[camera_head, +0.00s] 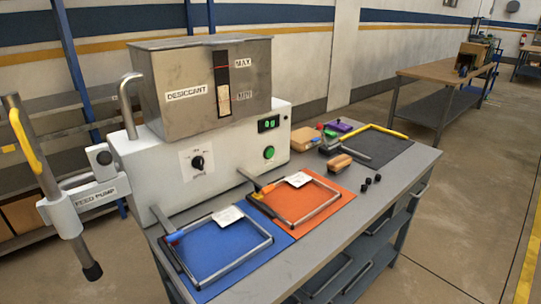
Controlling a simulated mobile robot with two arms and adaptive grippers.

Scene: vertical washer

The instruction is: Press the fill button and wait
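A round green button (269,152) sits on the front of the white machine housing (150,168), near its right end. No label for it can be read. A small dark display with green marks (268,123) is just above it. The grey metal tank (165,70) on top is marked DESICCANT. Its upright gauge (222,83) runs between MAX and MIN, with a red line near the top and a pale section in the lower part. A black dial (197,163) is on the housing's left front. Neither of my grippers is in view, and nothing touches the button.
A FEED PUMP assembly (98,196) projects at left. Blue (225,250) and orange (318,212) mats with metal frames lie on the grey workbench (345,226) before the machine. A dark mat (378,152), brush and small black pieces lie right.

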